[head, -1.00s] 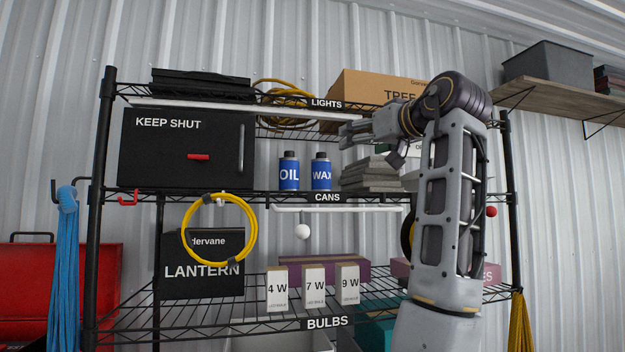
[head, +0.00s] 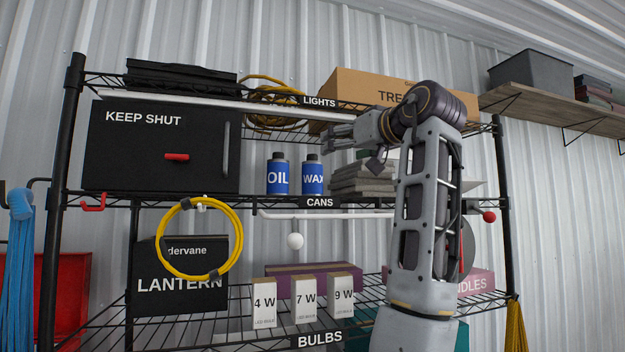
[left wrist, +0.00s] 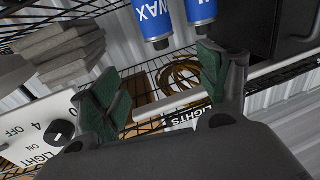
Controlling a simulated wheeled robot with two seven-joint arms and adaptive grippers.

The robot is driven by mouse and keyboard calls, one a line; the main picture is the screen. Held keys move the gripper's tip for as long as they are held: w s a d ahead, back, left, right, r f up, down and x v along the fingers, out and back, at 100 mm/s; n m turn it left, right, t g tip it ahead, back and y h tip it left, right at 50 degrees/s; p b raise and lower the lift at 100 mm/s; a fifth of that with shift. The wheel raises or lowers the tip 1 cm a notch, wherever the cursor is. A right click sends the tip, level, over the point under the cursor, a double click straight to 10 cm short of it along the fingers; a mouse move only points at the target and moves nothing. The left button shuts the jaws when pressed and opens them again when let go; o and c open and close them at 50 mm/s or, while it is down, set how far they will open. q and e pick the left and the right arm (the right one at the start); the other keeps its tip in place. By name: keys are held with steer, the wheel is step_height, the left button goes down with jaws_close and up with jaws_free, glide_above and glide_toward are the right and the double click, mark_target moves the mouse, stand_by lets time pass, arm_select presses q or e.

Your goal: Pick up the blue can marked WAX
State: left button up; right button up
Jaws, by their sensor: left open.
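The blue can marked WAX (head: 313,177) stands upright on the CANS shelf, with a dark cap. The similar blue OIL can (head: 278,177) stands just left of it. My left gripper (head: 334,138) is open and empty, above and right of the WAX can in the head view. In the left wrist view its green-padded fingers (left wrist: 164,92) are spread wide, with nothing between them. The WAX can (left wrist: 154,18) shows upside down there beyond the fingers, apart from them, with the OIL can (left wrist: 201,10) beside it. My right gripper is not in view.
Stacked grey slabs (head: 362,180) stand close right of the WAX can. The black KEEP SHUT cabinet (head: 140,150) is left of the OIL can. The LIGHTS shelf above holds a yellow cable (head: 270,92) and a cardboard box (head: 350,88). A yellow cable coil (head: 238,240) hangs below.

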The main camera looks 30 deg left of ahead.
arm_select(q)
steer(key=p, duration=0.2)
glide_toward(315, 155)
steer(key=shift+f+x, duration=0.1)
steer(key=shift+x, duration=1.15)
steer(key=shift+f+x, duration=0.15)
steer(key=shift+x, duration=1.15)
steer(key=shift+w, duration=0.1)
steer(key=shift+r+p+x, duration=0.25)
steer(key=shift+p+x, duration=0.6)
steer(key=shift+x, duration=0.5)
steer(key=shift+p+x, duration=0.35)
steer(key=shift+x, duration=0.9)
steer(key=shift+f, duration=0.1)
steer(key=c, duration=1.6)
steer(key=shift+c, duration=0.2)
